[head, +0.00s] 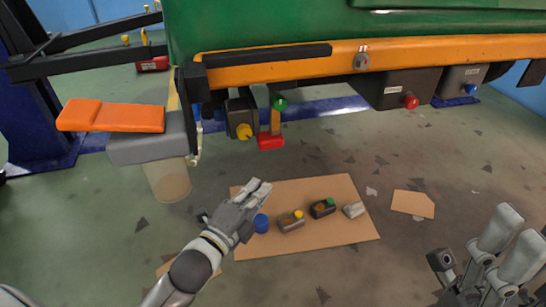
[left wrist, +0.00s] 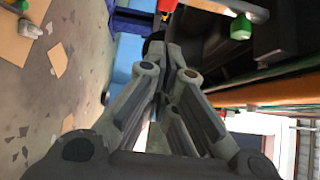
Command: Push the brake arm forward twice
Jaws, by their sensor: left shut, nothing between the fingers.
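A short upright orange lever (head: 275,121) hangs under the green and orange vehicle body. It has a green knob (head: 280,103) on top and a red block (head: 271,142) at its lower end. It may be the brake arm; I cannot tell for sure. A green cap (left wrist: 240,27) shows in the left wrist view. My left gripper (head: 262,188) is shut and empty, below the lever in the picture and apart from it. Its closed fingers show in the left wrist view (left wrist: 170,58). My right gripper (head: 490,255) is at the lower right, away from the vehicle; its jaw state is unclear.
An orange pad on a grey step (head: 148,142) juts out at the left. A box with a yellow knob (head: 242,118) sits beside the lever. Grey boxes (head: 400,88) hang at the right.

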